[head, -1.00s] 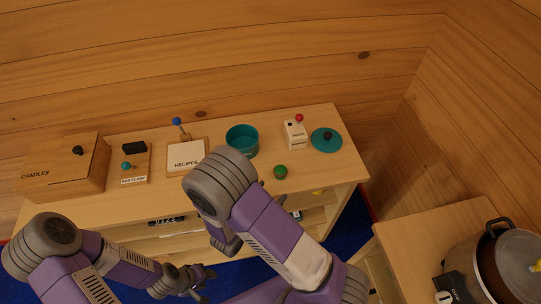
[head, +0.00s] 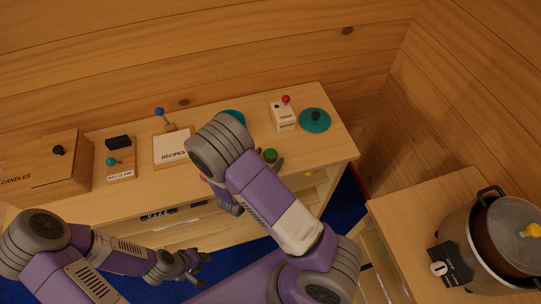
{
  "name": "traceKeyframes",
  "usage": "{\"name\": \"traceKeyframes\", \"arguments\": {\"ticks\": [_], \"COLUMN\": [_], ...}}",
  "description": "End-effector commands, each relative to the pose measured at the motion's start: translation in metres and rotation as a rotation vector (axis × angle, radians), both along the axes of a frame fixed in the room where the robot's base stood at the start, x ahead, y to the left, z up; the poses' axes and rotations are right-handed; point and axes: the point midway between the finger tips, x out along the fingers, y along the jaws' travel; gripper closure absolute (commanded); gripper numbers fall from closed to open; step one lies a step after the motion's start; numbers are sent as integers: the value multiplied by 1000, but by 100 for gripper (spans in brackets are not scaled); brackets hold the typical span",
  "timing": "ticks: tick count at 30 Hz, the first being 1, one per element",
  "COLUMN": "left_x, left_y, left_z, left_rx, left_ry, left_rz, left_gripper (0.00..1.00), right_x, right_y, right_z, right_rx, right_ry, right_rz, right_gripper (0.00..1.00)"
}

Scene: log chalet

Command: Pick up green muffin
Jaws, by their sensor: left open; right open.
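The green muffin (head: 270,155) is small and round. It is at the front edge of the wooden cabinet top in the head view, just right of my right arm's bent joint. My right gripper (head: 276,165) is mostly hidden behind my own arm. A grey finger shows close beside and in front of the muffin; I cannot tell whether it touches. The gripper is open. My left gripper (head: 190,267) is open and empty, low in front of the cabinet and well away from the muffin.
The cabinet top (head: 75,203) also holds a candles box (head: 45,166), a bag clamp stand (head: 121,172), a recipes stand (head: 170,149), a partly hidden teal bowl (head: 233,116), a white red-knobbed block (head: 284,117) and a teal lid (head: 314,122). A large pot (head: 480,262) stands right.

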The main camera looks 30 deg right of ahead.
Motion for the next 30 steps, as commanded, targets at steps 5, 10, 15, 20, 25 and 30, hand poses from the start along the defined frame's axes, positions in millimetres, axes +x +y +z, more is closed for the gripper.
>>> {"name": "traceKeyframes", "arguments": {"ticks": [5,10,15,20,25,30], "left_x": [0,0,0,0,0,0], "left_y": [0,0,0,0,0,0], "left_z": [0,0,0,0,5,14], "left_rx": [0,0,0,0,0,0], "left_ry": [0,0,0,0,0,0], "left_rz": [0,0,0,0,0,0], "left_gripper": [57,57,57,57,57,57], "right_x": [0,0,0,0,1,0], "right_y": [0,1,1,1,1,1], "right_z": [0,0,0,1,17,53], "right_rx": [0,0,0,0,1,3], "right_ry": [0,0,0,0,-3,-5], "right_rz": [0,1,1,1,1,1], "right_gripper": [39,65,79,79,79,79]}}
